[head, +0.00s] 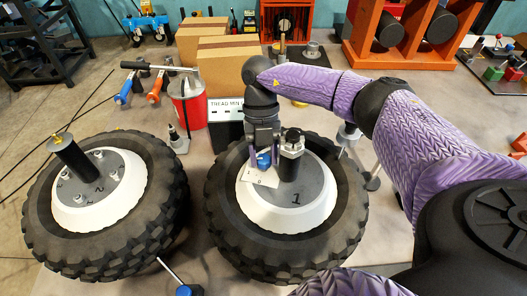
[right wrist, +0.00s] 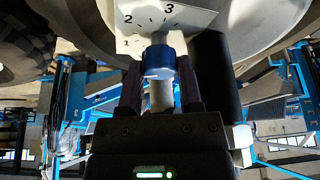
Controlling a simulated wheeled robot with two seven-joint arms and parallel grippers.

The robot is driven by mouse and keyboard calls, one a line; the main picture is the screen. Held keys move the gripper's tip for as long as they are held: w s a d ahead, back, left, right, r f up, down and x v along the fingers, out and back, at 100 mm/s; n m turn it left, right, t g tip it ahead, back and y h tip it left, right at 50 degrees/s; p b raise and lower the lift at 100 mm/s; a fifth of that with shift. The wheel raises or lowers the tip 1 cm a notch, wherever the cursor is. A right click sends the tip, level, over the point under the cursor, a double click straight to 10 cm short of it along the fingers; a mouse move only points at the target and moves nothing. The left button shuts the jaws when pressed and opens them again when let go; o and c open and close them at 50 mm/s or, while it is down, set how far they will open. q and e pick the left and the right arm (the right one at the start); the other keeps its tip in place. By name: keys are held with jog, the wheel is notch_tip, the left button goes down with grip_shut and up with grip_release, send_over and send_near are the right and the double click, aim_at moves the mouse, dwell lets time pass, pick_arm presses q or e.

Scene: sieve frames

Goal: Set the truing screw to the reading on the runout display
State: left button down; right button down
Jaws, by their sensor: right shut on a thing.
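My right gripper (head: 263,152) points down over the wheel marked 1 (head: 318,212) and is shut on a blue knob, apparently the truing screw (head: 264,160). In the right wrist view the blue knob (right wrist: 158,60) sits between the two dark fingers, on a pale shaft, with a small white mark on its side. Behind it is a white dial card (right wrist: 190,18) with ticks and the numbers 1, 2 and 3. A box lettered "TREAD MON" (head: 227,104) stands behind the wheel, partly hidden by my arm; I cannot read any value there. My left gripper is out of view.
A second wheel, marked 2 (head: 150,205), lies to the left. A dark capped post (head: 291,160) rises from the hub close beside my right gripper. A red bucket (head: 187,108) and cardboard boxes (head: 228,75) stand behind. A blue-ended rod (head: 172,276) lies in front.

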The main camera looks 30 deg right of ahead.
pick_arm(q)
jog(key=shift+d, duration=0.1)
pick_arm(e)
jog(key=shift+c, duration=1.4)
grip_release()
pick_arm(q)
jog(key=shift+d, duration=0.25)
